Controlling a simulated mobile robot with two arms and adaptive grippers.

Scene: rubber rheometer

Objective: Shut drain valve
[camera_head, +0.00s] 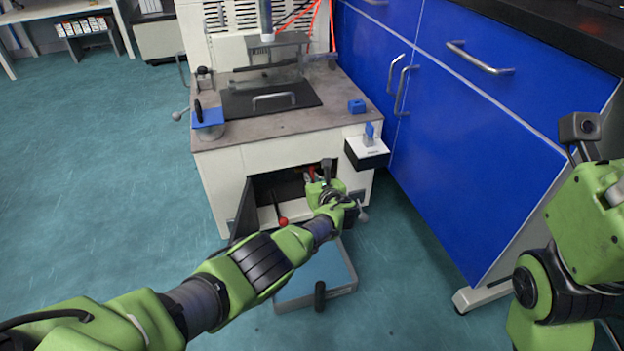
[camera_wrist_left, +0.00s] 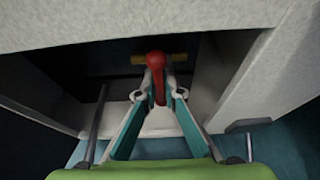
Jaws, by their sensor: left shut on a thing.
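The drain valve (camera_wrist_left: 157,62) shows in the left wrist view as a red handle on a short brass pipe, inside the open lower compartment of the machine. My left gripper (camera_wrist_left: 158,92) is shut on the red handle, which stands between its two fingers. In the head view, my left gripper (camera_head: 316,180) reaches into the compartment, and a bit of red (camera_head: 311,171) shows beside it. The wrist and fingers hide most of the valve there. My right arm is at the right edge, but its fingers are out of view.
The machine's cabinet (camera_head: 215,180) has its dark door (camera_head: 245,212) swung open at the left. A red-knobbed lever (camera_head: 283,221) stands at the opening. A blue tray (camera_head: 347,262) lies on the floor below my left arm. Blue cabinets (camera_head: 480,140) close off the right side.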

